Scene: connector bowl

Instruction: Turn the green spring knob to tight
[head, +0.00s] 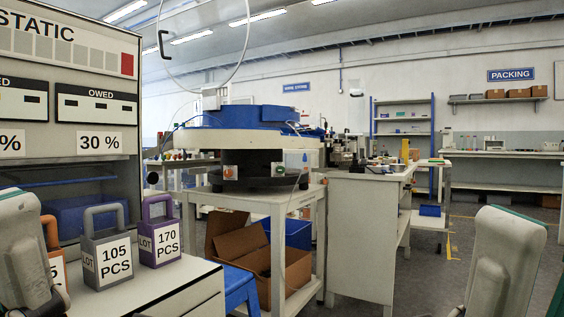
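A machine with a blue and white round top (245,117) stands on a white table (270,196) left of the middle. Pale links of my two arms show at the lower left and lower right edges. Both grippers are out of view, and neither arm is near the machine.
A grey weight-like block (107,255) and a purple one (159,236) stand on the near left bench (190,290), below a display board (70,80). Open cardboard boxes (240,245) lie under the machine's table. Another workbench (368,230) stands to its right. Floor is open at right.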

